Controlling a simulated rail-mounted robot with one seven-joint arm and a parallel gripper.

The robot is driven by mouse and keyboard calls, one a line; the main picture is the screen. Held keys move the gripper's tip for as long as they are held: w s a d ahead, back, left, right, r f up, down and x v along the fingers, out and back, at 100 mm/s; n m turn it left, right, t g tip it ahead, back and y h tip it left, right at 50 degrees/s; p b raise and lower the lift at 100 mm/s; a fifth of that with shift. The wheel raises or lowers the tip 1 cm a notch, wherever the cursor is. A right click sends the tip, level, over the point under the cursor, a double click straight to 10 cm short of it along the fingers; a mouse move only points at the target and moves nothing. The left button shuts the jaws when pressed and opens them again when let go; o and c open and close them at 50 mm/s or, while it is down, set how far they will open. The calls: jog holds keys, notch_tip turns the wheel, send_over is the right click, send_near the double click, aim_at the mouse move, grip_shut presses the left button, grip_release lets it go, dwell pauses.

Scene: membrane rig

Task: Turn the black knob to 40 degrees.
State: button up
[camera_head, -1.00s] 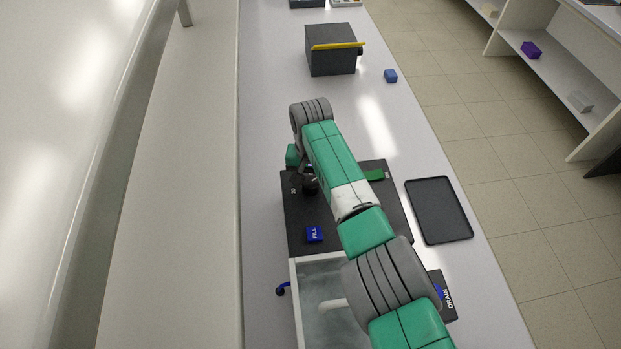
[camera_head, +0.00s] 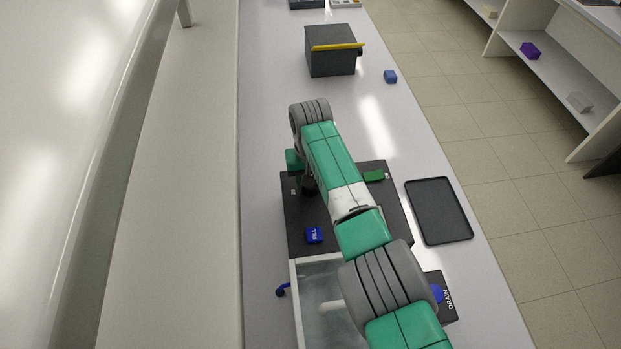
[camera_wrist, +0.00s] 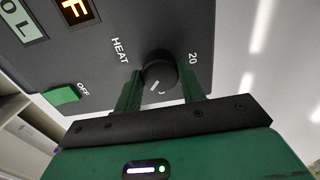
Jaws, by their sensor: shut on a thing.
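In the wrist view the round black knob (camera_wrist: 159,72) sits on the dark control panel (camera_wrist: 85,48), between the two green fingers of my gripper (camera_wrist: 160,88). The gripper is shut on the knob, one finger on each side. A light pointer mark on the knob faces the lower side of the picture, toward the gripper body. The print "20" is beside the right finger and "HEAT" is up and left of the knob; no "40" mark is visible. In the head view my arm covers much of the panel (camera_head: 295,225), and the grip is not clear there.
A green switch (camera_wrist: 62,95) marked OFF and a lit orange display (camera_wrist: 74,10) are on the panel. In the head view, a blue FILL button (camera_head: 314,235), a clear-walled tank (camera_head: 312,290) and a blue DRAIN control (camera_head: 437,293) are near my arm. A black tray (camera_head: 439,210) lies right.

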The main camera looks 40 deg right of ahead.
jog(key=n, duration=0.6)
jog(key=shift+n, duration=0.4)
dwell(0.4)
jog(key=o, duration=1)
notch_tip(320, 180, up, 8)
jog(key=shift+f+p, duration=0.1)
jog(key=shift+p, duration=0.25)
